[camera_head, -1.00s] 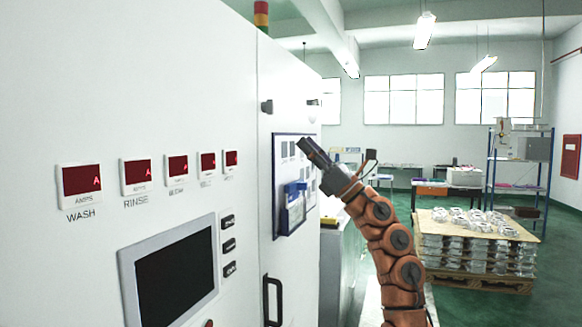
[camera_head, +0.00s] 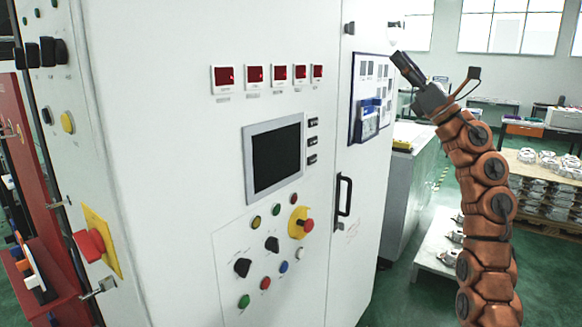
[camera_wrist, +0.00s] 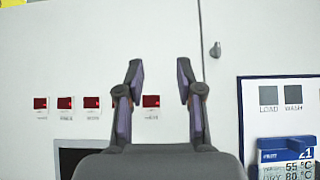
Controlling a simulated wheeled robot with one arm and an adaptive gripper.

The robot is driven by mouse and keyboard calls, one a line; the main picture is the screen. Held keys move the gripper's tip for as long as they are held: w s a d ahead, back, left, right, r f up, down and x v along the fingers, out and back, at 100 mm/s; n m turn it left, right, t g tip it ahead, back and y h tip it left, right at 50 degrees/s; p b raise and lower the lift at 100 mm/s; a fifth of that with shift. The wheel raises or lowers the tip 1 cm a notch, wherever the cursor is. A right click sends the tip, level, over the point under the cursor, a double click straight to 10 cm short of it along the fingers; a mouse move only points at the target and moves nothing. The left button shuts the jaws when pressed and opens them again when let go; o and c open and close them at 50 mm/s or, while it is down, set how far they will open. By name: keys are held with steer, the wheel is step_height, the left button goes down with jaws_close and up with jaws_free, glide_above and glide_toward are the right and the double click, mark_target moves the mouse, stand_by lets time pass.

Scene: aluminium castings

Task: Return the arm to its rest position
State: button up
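My gripper (camera_head: 408,69) is raised on the orange arm at the right of the head view, in front of the white cabinet's door and beside the top of the notice board. In the wrist view my gripper (camera_wrist: 160,85) shows two fingers spread apart with nothing between them, so it is open and empty. The white cabinet (camera_wrist: 190,30) lies beyond the fingers. The arm stands upright with its upper end bent to the left.
The white cabinet (camera_head: 270,30) carries displays, a screen (camera_head: 275,158), buttons and a door handle (camera_head: 343,195). A notice board (camera_head: 371,97) hangs on its door. A low white table (camera_head: 437,262) with castings and a loaded pallet (camera_head: 545,185) stand at right. Green floor (camera_head: 400,300) shows between.

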steer(key=w+d+r+m+t+h, duration=0.15)
steer(key=w+m+t+h, duration=0.25)
steer(key=w+m+h, duration=0.65)
steer(key=w+d+r+m+t+h, duration=0.15)
steer(key=w+m+t+h, duration=0.5)
steer(key=m+h, duration=0.65)
steer(key=s+d+f+m+g+h, duration=0.45)
steer(key=d+f+m+g, duration=0.2)
steer(key=f+m, duration=0.25)
steer(key=s+d+f+m+g+h, duration=0.3)
steer(key=s+d+f+m+g, duration=0.25)
steer(key=f+m+g, duration=0.2)
steer(key=s+a+f+m+g+y, duration=0.2)
steer(key=s+a+f+m+g, duration=0.1)
steer(key=s+f, duration=0.85)
steer(key=s+a+f+m+g+y, duration=0.2)
steer(key=s+a+f+m+g, duration=0.15)
steer(key=s+f, duration=0.8)
steer(key=s+a+f+g+y, duration=0.1)
steer(key=s+a+f, duration=0.3)
steer(key=s, duration=0.6)
steer(key=s+a+f+g+y, duration=0.2)
steer(key=s+a+f+g, duration=0.2)
steer(key=s, duration=0.7)
steer(key=s+a+f+g+y, duration=0.1)
steer(key=s+a+f+g, duration=0.1)
steer(key=s+a+f, duration=0.4)
steer(key=s+a, duration=0.1)
steer(key=s, duration=0.4)
steer(key=shift+y, duration=0.4)
